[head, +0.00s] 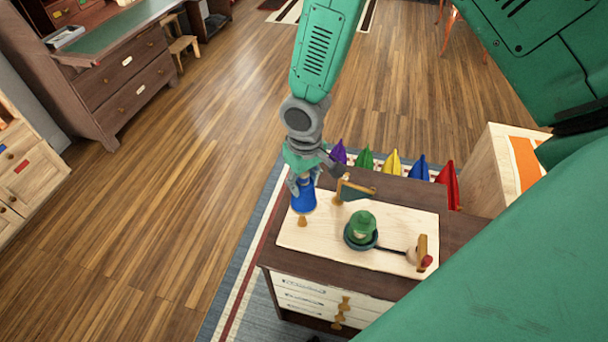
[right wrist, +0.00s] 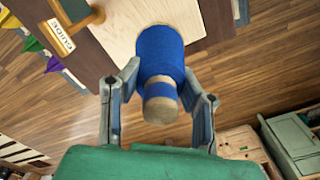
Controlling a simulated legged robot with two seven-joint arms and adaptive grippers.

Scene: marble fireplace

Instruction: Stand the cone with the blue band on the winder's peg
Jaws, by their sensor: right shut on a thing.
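The cone with the blue band (head: 303,200) is wound with blue yarn and is upright over the left part of the pale winder board (head: 325,255). In the right wrist view the cone (right wrist: 160,55) shows its tan narrow end with a blue band, toward the camera. My right gripper (head: 302,182) is shut on its upper part; its fingers (right wrist: 160,86) stand on both sides of it. A small wooden peg (head: 303,221) shows directly under the cone; I cannot tell whether they touch. The peg is hidden in the right wrist view. My left gripper is not in view.
A wooden guide (head: 357,189) stands just right of the cone. A green cone (head: 362,224) sits in a dark bowl on the board, with a rod running to a wooden upright with a red knob (head: 427,261). Purple, green, yellow, blue and red pieces line the back edge.

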